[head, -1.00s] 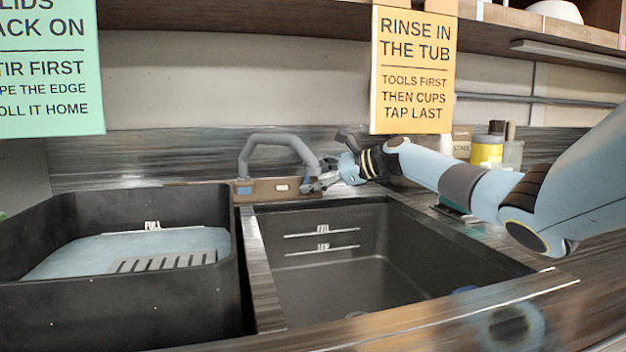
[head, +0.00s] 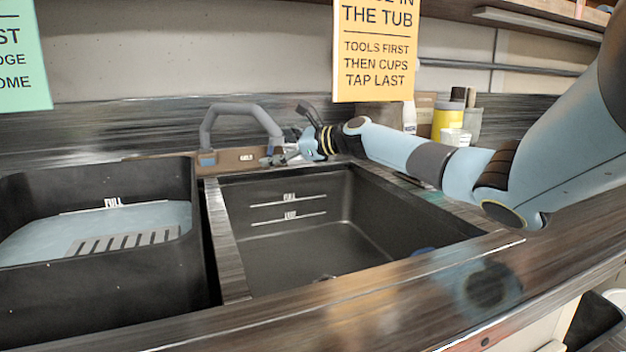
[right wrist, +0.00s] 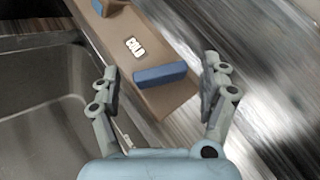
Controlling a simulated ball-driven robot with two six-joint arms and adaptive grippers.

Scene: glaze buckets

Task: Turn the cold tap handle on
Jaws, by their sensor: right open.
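The tap is a grey arched spout (head: 240,112) on a brown base block (head: 238,158) behind the sinks. In the right wrist view the base block (right wrist: 150,50) carries a "COLD" label (right wrist: 134,46) and a blue cold handle (right wrist: 160,75) lying across it. My right gripper (head: 283,153) is at the right end of the base in the head view. In the right wrist view my right gripper (right wrist: 160,88) is open, with one finger on each side of the blue handle and no clear contact. My left gripper is not in view.
An empty dark tub (head: 330,235) with fill lines lies in front of the tap. A black tub (head: 100,270) of bluish water is at the left. A yellow jar (head: 446,119) and other containers stand behind my right arm.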

